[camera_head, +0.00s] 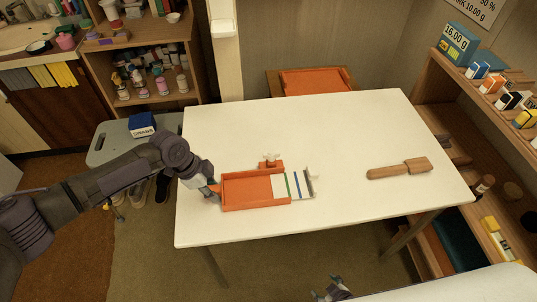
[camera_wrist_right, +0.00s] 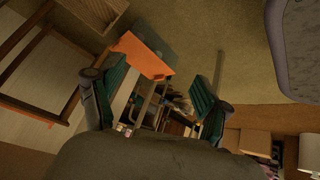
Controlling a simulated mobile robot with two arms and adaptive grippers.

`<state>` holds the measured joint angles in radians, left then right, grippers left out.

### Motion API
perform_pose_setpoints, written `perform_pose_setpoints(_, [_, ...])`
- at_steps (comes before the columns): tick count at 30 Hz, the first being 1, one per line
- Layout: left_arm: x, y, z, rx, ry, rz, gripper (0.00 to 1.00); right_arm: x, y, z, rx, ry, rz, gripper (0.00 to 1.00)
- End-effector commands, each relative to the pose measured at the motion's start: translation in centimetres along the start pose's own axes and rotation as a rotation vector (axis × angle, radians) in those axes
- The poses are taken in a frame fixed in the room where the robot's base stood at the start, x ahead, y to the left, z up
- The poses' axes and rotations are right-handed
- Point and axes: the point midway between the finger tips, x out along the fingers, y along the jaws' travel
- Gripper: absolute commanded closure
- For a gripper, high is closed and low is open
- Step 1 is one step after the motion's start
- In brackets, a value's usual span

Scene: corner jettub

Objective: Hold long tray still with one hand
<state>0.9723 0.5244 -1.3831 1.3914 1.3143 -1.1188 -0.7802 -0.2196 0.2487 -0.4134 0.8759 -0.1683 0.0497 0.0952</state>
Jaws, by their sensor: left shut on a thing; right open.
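The long orange tray (camera_head: 255,206) lies on the white table, left of its middle. White, green and blue striped pieces (camera_head: 292,186) sit at its right end. My left gripper (camera_head: 211,189) is at the tray's left end, shut on it; the arm hides part of the contact. My right gripper (camera_head: 329,289) shows only in part at the bottom edge of the head view, apart from the tray. In the right wrist view, the right gripper (camera_wrist_right: 152,98) has its fingers wide apart with nothing held between them.
A small orange holder (camera_head: 271,165) with a pale knobbed piece stands just behind the tray. Shelves with boxes (camera_head: 459,44) flank the right. The table's front middle is clear.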

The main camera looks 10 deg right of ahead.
Motion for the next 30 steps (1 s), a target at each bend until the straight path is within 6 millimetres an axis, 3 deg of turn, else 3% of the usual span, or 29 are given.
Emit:
perform_pose_setpoints(1, [0.5, 0.4, 0.3, -0.001, -0.006, 0.011, 1.0, 0.0, 1.1, -4.6, -0.086, 0.128, -0.017, 0.23])
perform_pose_setpoints(4, [0.5, 0.5, 0.3, -0.001, -0.007, 0.011, 1.0, -1.6, 0.1, -13.3, -0.25, 0.387, -0.099, 0.23])
perform_pose_setpoints(6, [0.5, 0.5, 0.3, -0.001, -0.007, 0.012, 1.0, -4.0, -2.2, -18.6, -0.357, 0.566, -0.185, 0.23])
perform_pose_setpoints(9, [0.5, 0.5, 0.3, -0.001, -0.007, 0.012, 1.0, -8.9, -6.7, -24.1, -0.489, 0.801, -0.337, 0.23])
perform_pose_setpoints(12, [0.5, 0.5, 0.3, -0.001, -0.007, 0.012, 1.0, -14.7, -11.3, -26.9, -0.594, 0.997, -0.506, 0.23])
perform_pose_setpoints(16, [0.6, 0.5, 0.3, -0.001, -0.008, 0.013, 1.0, -22.3, -16.0, -27.9, -0.744, 1.226, -0.716, 0.23])
perform_pose_setpoints(18, [0.6, 0.5, 0.3, -0.001, -0.008, 0.013, 1.0, -25.7, -17.5, -28.2, -0.93, 1.39, -0.776, 0.23])
perform_pose_setpoints(23, [0.6, 0.5, 0.3, -0.001, -0.008, 0.013, 1.0, -25.8, -17.2, -29.7, -1.4, 1.665, -0.645, 0.23])
perform_pose_setpoints(30, [0.5, 0.5, 0.4, -0.001, -0.008, 0.012, 1.0, -22.6, -14.3, -33.1, -2.172, 2.033, -0.274, 0.23])
